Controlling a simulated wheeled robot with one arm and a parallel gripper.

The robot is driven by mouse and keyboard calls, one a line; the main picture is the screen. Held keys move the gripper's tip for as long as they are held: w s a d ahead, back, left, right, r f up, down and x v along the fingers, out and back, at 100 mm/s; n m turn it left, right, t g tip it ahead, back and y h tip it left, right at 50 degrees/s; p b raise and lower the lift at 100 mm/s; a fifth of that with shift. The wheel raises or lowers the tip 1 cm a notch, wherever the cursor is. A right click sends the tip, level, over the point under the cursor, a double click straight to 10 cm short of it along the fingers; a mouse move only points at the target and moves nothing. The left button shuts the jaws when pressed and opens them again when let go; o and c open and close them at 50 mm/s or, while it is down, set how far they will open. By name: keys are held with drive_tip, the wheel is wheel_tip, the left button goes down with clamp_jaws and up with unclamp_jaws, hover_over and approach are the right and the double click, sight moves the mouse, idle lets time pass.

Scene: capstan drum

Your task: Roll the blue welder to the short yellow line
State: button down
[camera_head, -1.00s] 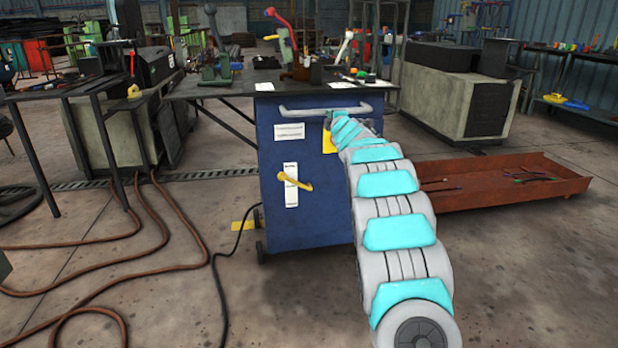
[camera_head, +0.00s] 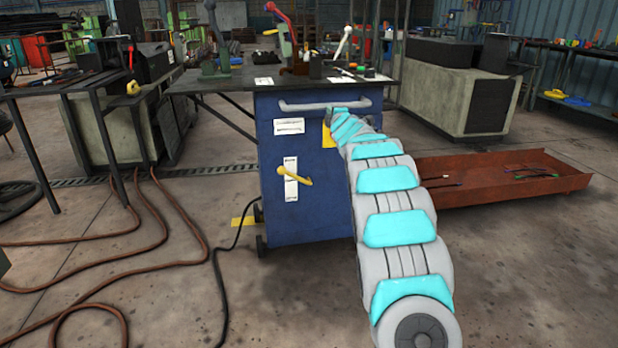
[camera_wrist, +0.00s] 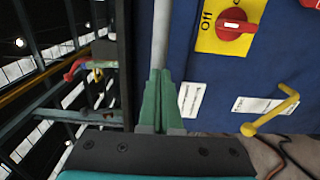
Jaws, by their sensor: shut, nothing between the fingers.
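The blue welder (camera_head: 290,222) stands upright on small wheels in the middle of the head view. It has a grey bar handle (camera_head: 300,107) across its upper front and a yellow lever (camera_head: 296,177) below. A short yellow line (camera_head: 243,221) shows on the floor at its left, beside the rear wheel. In the head view my arm hides the welder's right side and my gripper's fingers. In the wrist view my gripper's green fingers (camera_wrist: 160,103) are shut and empty, in line with the grey bar (camera_wrist: 160,35) and close to the blue panel. I cannot tell if they touch the bar.
A dark workbench (camera_head: 215,84) with tools stands close behind the welder. A rusty red tray (camera_head: 540,186) lies on the floor at right. A black cable (camera_head: 222,290) and brown hoses (camera_head: 150,265) run over the floor at left. The front floor is mostly clear.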

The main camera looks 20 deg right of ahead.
drive_tip(key=s+a+b, duration=0.1)
drive_tip(key=s+b, duration=0.3)
drive_tip(key=s, duration=0.2)
drive_tip(key=shift+s+a+r, duration=0.15)
drive_tip(key=shift+s+a, duration=0.05)
drive_tip(key=shift+s, duration=0.05)
idle(0.5)
drive_tip(key=s+a+f+m+g+y+p, duration=0.1)
drive_tip(key=s+a+f+m+g+p, duration=0.2)
drive_tip(key=s+a, duration=0.7)
drive_tip(key=s+a+f+m+g+y+p, duration=0.1)
drive_tip(key=s+a+f+m+g+p, duration=0.2)
drive_tip(key=s, duration=3)
drive_tip(key=s+a+f+m+g+y+p, duration=0.1)
drive_tip(key=s+a+f+m+g+p, duration=0.2)
drive_tip(key=s+a+f+m+g, duration=0.6)
drive_tip(key=s+a+g, duration=0.2)
drive_tip(key=s+a, duration=0.2)
drive_tip(key=s, duration=0.2)
drive_tip(key=s+a+g, duration=0.2)
drive_tip(key=s+a, duration=0.1)
drive_tip(key=s, duration=0.3)
drive_tip(key=shift+s+a+f+m+p, duration=0.2)
drive_tip(key=shift+a+f+m+p, duration=0.1)
drive_tip(key=shift+a+f, duration=0.1)
